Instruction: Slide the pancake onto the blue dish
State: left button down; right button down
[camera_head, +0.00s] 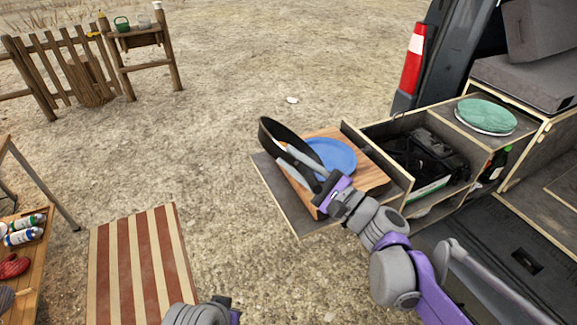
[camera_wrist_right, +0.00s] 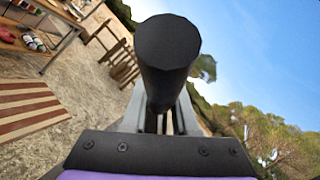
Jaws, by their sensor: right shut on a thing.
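My right gripper (camera_head: 296,160) is shut on the handle of a black pan, at the left edge of the wooden board in the head view. The dark handle (camera_wrist_right: 167,60) fills the middle of the right wrist view, between the fingers. The pan (camera_head: 274,132) is tipped steeply, its rim seen nearly edge-on beside the blue dish. The blue dish (camera_head: 334,155) lies flat on the board, partly behind the gripper and pan. I cannot see the pancake in either view. My left arm shows only at the bottom edge (camera_head: 205,314); its fingers cannot be made out.
The wooden board (camera_head: 373,179) rests on the van's pull-out shelf (camera_head: 268,172). To the right are a compartment with black gear (camera_head: 430,158) and a green round item (camera_head: 487,115). Open gravel lies behind.

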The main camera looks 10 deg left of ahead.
jog(key=w+d+r+m+t+h+p, duration=0.1)
jog(key=w+d+r+m+t, duration=0.2)
jog(key=r+m, duration=0.3)
jog(key=shift+w+d+m+t, duration=0.4)
jog(key=shift+m+t, duration=0.2)
jog(key=shift+m, duration=1.3)
jog(key=shift+r, duration=0.1)
jog(key=shift+w+p, duration=0.1)
jog(key=shift+p, duration=0.2)
